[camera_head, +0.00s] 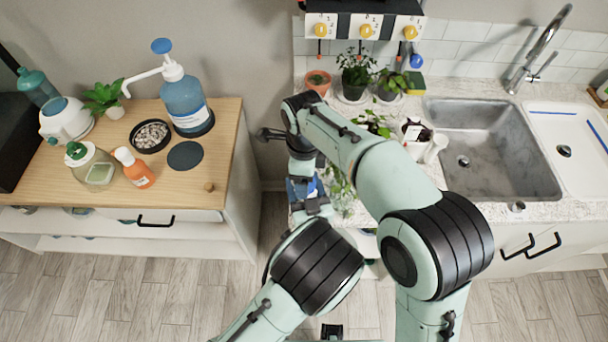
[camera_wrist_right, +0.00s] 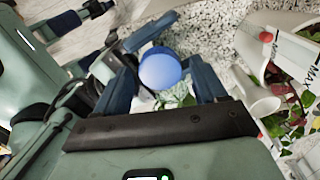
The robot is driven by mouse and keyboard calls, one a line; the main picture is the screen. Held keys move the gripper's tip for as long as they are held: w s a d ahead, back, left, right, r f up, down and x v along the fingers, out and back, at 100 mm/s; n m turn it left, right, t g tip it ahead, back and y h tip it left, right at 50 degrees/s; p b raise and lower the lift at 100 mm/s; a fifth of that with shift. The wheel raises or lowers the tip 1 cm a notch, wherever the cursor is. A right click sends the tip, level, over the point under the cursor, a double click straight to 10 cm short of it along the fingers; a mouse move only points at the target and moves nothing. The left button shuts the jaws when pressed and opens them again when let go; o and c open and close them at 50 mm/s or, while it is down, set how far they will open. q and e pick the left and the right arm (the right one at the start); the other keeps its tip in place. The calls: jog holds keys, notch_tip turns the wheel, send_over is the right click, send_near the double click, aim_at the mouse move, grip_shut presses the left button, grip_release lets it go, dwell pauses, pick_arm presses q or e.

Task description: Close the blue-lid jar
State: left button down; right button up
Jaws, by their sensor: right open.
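The round blue lid (camera_wrist_right: 160,68) shows in the right wrist view between the two dark blue fingers of my right gripper (camera_wrist_right: 163,84). The fingers are apart, one on each side of it; I cannot tell whether they touch it. Green leaves and something pale (camera_wrist_right: 176,96) show just below the lid; whether the lid sits on its jar is hidden. In the head view my right gripper (camera_head: 305,188) points down at the counter's left end, mostly covered by my arms. My left gripper (camera_head: 318,206) is close beside it, and its fingers are not clear.
A clear glass vessel with a plant (camera_head: 343,196) stands close to the grippers. Potted plants (camera_head: 355,78) line the back of the counter, left of the sink (camera_head: 482,150). A wooden-topped cabinet (camera_head: 75,180) at left holds a pump bottle (camera_head: 185,103), a green-lidded jar (camera_head: 92,168) and an orange bottle (camera_head: 135,170).

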jog(key=shift+s+r, duration=0.1)
jog(key=shift+r, duration=1.9)
jog(key=shift+c, duration=0.2)
